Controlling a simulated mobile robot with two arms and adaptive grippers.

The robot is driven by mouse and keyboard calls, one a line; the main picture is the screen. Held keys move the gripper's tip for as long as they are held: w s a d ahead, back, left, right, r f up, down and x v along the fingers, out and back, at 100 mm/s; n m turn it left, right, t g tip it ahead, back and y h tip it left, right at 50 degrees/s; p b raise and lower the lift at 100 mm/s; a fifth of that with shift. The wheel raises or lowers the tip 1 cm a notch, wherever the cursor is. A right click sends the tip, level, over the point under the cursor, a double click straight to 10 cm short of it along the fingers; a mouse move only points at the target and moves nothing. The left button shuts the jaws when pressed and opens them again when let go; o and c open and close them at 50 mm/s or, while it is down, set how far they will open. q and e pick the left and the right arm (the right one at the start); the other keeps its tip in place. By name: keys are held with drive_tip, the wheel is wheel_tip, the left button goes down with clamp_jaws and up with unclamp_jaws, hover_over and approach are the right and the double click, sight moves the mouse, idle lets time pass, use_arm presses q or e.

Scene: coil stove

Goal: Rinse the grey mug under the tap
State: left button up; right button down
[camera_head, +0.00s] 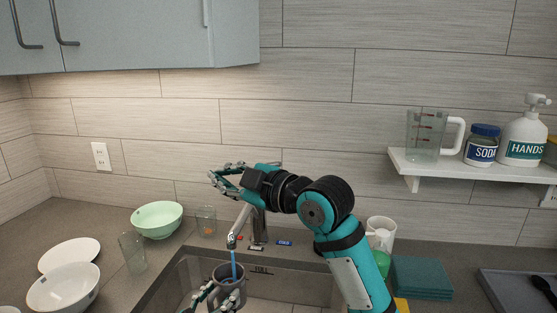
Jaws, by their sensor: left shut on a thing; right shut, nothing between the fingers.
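The grey mug (238,298) is upright over the sink (170,290), below the tap (238,234). A blue stream of water (233,264) runs from the spout into the mug's mouth. My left gripper (213,297) is low in the picture, shut on the mug at its left side. The bottom edge of the picture cuts off part of this gripper and the mug. My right gripper (217,180) is shut and empty above and left of the spout. My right arm hides part of the tap's upper end, so I cannot tell whether the gripper touches it.
A green bowl (157,219), clear glasses (132,252) and white dishes (69,254) stand left of the sink. Right of it are a white cup (381,229), teal cloths (421,277) and a grey tray (510,289). A shelf (470,168) holds a jug and bottles.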

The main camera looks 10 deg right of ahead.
sight(274, 163)
drive_tip(key=s+a+r+m+g+y, duration=0.2)
drive_tip(key=s+a+r+y, duration=0.15)
drive_tip(key=a, duration=0.25)
drive_tip(key=w+d+f+m+t+h, duration=0.35)
drive_tip(key=w+d+m+t, duration=0.3)
drive_tip(key=d, duration=0.35)
drive_tip(key=w+d+f+m+t+h, duration=0.2)
drive_tip(key=w+d+m+t+h, duration=0.4)
drive_tip(key=d, duration=0.4)
drive_tip(key=shift+g+y, duration=0.5)
drive_tip(key=shift+g, duration=0.25)
drive_tip(key=x, duration=0.9)
drive_tip(key=shift+s, duration=0.1)
drive_tip(key=shift+s+d+f, duration=0.1)
drive_tip(key=shift+s+f, duration=0.1)
drive_tip(key=shift+f, duration=0.45)
drive_tip(key=shift+s+f, duration=0.25)
drive_tip(key=shift+f, duration=0.4)
drive_tip(key=shift+s+d+f, duration=0.1)
drive_tip(key=shift+s+f, duration=0.1)
drive_tip(key=shift+f, duration=0.5)
drive_tip(key=shift+f, duration=0.1)
